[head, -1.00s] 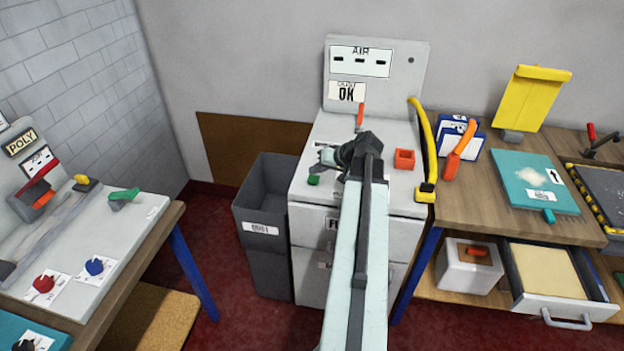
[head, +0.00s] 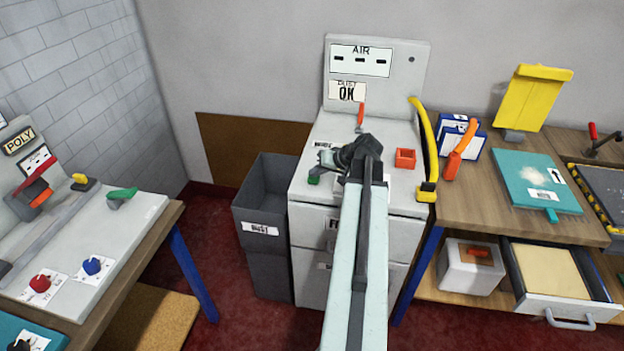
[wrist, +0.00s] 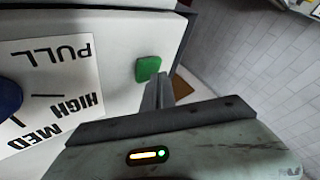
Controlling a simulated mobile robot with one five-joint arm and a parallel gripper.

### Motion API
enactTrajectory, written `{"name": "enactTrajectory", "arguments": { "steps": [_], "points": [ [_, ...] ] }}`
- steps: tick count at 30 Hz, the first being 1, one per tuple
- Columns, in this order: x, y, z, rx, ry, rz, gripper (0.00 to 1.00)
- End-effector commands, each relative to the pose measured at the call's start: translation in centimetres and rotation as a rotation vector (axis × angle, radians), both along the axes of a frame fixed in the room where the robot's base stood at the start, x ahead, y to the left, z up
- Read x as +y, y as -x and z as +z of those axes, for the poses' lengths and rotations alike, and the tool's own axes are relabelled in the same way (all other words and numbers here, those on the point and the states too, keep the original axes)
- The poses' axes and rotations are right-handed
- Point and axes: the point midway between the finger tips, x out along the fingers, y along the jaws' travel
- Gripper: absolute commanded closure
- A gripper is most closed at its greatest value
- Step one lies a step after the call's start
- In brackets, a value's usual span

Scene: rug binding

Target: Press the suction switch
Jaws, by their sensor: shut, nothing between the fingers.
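A small green switch (head: 313,180) sits on the top of the white cabinet with the AIR panel, near its left front edge. It also shows in the wrist view (wrist: 148,68), beside a white label reading PULL, HIGH and MED. My gripper (head: 325,160) is over the cabinet top, just above and to the right of the green switch in the head view. In the wrist view its shut, empty fingers (wrist: 162,88) are right beside the switch. I cannot tell whether they touch it. My arm hides part of the cabinet top.
A red lever (head: 361,115), an orange-red square box (head: 405,159) and a yellow hose (head: 428,140) are on the cabinet. A blue knob (wrist: 8,95) shows in the wrist view. A grey bin (head: 262,215) stands left of the cabinet, and a wooden bench (head: 470,205) stands right.

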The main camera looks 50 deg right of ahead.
Motion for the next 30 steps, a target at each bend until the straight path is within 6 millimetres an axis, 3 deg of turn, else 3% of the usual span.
{"name": "enactTrajectory", "arguments": {
  "steps": [16, 30],
  "points": [
    [0.0, 0.0, -0.5, 0.000, 0.000, 0.000, 1.00],
    [0.1, 0.0, 1.5, 0.000, 0.000, 0.000, 1.00]
  ]
}}
